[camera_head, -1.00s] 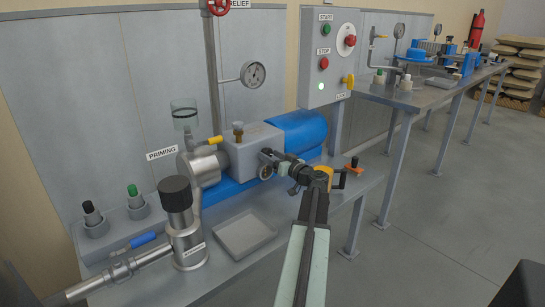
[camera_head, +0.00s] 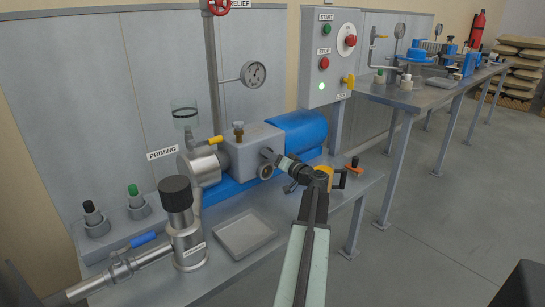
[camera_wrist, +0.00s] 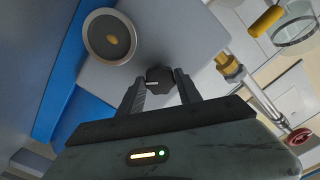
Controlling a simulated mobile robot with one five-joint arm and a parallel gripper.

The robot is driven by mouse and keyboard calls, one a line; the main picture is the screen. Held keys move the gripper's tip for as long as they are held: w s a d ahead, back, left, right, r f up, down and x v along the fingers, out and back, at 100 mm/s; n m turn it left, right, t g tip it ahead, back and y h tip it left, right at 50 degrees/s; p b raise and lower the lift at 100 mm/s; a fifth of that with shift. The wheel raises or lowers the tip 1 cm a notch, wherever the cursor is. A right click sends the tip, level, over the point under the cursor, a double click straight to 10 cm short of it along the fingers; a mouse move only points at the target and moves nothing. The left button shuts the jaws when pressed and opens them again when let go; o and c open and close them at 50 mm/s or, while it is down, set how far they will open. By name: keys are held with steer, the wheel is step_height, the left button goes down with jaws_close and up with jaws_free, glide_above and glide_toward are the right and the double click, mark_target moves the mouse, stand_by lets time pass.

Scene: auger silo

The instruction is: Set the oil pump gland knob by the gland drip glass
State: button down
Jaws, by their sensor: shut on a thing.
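The gland knob (camera_wrist: 159,79) is a small dark lobed knob with a pale mark, on the grey pump housing (camera_head: 262,147). In the wrist view it sits between the two fingertips of my gripper (camera_wrist: 161,88), which is shut on it. In the head view my gripper (camera_head: 271,157) reaches the housing's front face, and the knob is hidden there. The gland drip glass appears to be the round, metal-rimmed glass (camera_wrist: 110,37) beside the knob, with a small amber spot in its middle. It also shows in the head view (camera_head: 265,172), just below my gripper.
A blue motor (camera_head: 300,133) adjoins the housing. A yellow-handled valve (camera_head: 210,142) and a clear priming cup (camera_head: 185,112) stand to its left. An empty grey tray (camera_head: 245,232) lies on the bench. A control box (camera_head: 330,57) with a green light stands behind.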

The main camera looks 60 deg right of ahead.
steer(key=c, duration=0.8)
jaws_free()
steer(key=v, duration=0.8)
steer(key=shift+r, duration=0.15)
